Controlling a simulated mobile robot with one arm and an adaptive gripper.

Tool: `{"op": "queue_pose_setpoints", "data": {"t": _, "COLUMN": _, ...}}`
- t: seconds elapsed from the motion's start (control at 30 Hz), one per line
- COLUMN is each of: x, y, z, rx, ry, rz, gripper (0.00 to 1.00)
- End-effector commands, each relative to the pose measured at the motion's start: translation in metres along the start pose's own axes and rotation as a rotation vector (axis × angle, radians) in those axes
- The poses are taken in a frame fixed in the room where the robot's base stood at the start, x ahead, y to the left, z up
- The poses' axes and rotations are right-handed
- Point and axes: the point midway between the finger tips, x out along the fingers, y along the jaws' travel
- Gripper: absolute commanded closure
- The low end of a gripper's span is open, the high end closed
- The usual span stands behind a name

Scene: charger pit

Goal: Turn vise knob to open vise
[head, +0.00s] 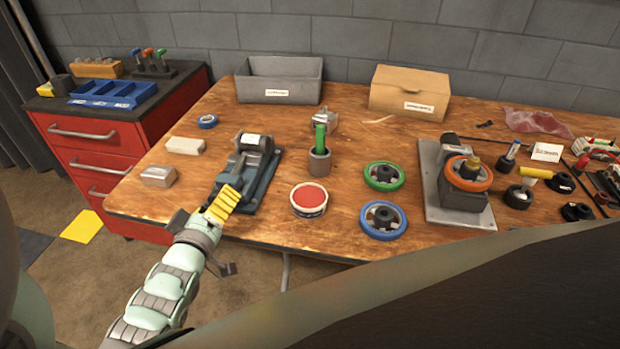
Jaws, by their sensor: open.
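A small dark vise (262,185) with a blue-grey base and a light cylinder on top stands on the left part of the wooden bench. My gripper (221,206) is at the vise's near left side, at the end of my pale green arm. It is open, and nothing is seen held in it. A yellow ridged part shows at the arm's end, overlapping the vise's near end. I cannot tell whether it touches the vise. No separate vise knob is clear; the near end of the vise is partly hidden.
Green (384,176) and blue (383,220) handwheels lie farther right. A grey block (158,177) and white block (185,145) lie left.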

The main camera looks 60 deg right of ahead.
Motion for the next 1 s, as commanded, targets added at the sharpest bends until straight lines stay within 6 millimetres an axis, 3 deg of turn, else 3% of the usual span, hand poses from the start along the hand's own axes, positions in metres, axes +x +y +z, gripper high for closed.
{"op": "queue_pose_setpoints", "data": {"t": 0.43, "x": -0.059, "y": -0.002, "z": 0.000, "rx": -0.001, "ry": 0.001, "rz": -0.005, "gripper": 0.23}}
{"op": "queue_pose_setpoints", "data": {"t": 1.0, "x": -0.068, "y": 0.000, "z": 0.000, "rx": -0.001, "ry": 0.001, "rz": -0.001, "gripper": 0.23}}
